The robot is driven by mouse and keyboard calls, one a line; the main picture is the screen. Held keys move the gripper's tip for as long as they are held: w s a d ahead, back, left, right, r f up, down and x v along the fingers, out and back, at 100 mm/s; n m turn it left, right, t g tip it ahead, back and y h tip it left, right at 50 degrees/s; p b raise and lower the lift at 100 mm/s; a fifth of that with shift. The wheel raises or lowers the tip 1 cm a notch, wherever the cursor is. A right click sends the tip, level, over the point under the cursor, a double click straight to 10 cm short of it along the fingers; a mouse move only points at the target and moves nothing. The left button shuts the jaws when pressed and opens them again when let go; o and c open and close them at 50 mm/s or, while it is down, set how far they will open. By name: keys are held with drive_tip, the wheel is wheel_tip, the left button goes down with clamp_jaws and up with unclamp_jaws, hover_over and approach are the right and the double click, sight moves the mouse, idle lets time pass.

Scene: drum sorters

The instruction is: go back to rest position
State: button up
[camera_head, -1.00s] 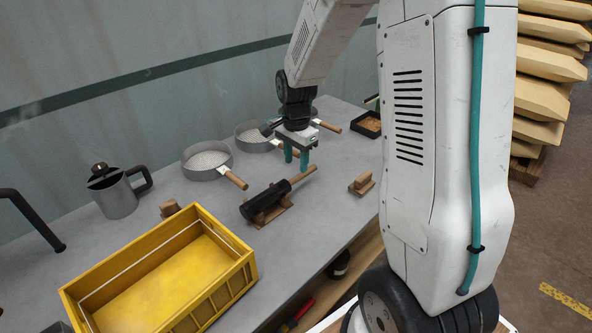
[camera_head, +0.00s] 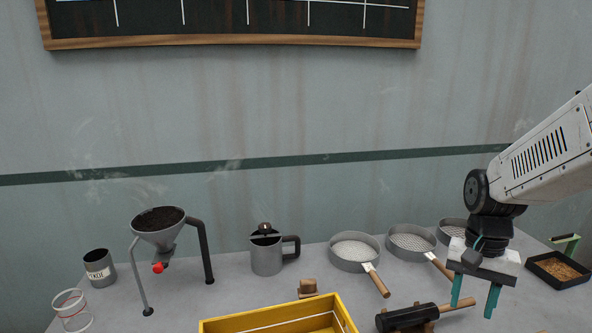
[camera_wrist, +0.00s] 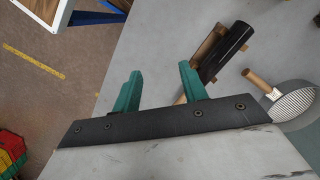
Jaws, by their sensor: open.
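My gripper (camera_head: 474,299) is at the right in the head view, with its two teal fingers apart and pointing down, nothing between them. It hangs above the grey table beside a black cylinder with a wooden handle (camera_head: 408,318) resting on a wooden stand. In the wrist view my gripper (camera_wrist: 160,88) also shows open and empty. The black cylinder (camera_wrist: 226,52) lies on its wooden cradle just past the right finger there, its handle partly hidden behind that finger.
Sieves with wooden handles (camera_head: 355,252) stand behind my gripper. A black tray (camera_head: 558,270) is to its right. A yellow crate (camera_head: 275,322), a grey jug (camera_head: 266,254), a funnel on a stand (camera_head: 158,228), a tin (camera_head: 99,268) and a clear cup (camera_head: 72,311) stand leftward.

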drive_tip(key=s+a+r+n+t, duration=0.1)
drive_tip(key=s+a+r+n, duration=0.2)
drive_tip(key=s+r, duration=0.2)
drive_tip(key=s+a+r+n+t, duration=0.2)
drive_tip(key=s+a+r+n, duration=0.1)
drive_tip(key=s, duration=0.8)
drive_tip(key=shift+a+r+n, duration=0.25)
drive_tip(key=shift+r+n, duration=0.35)
drive_tip(key=shift+r, duration=0.35)
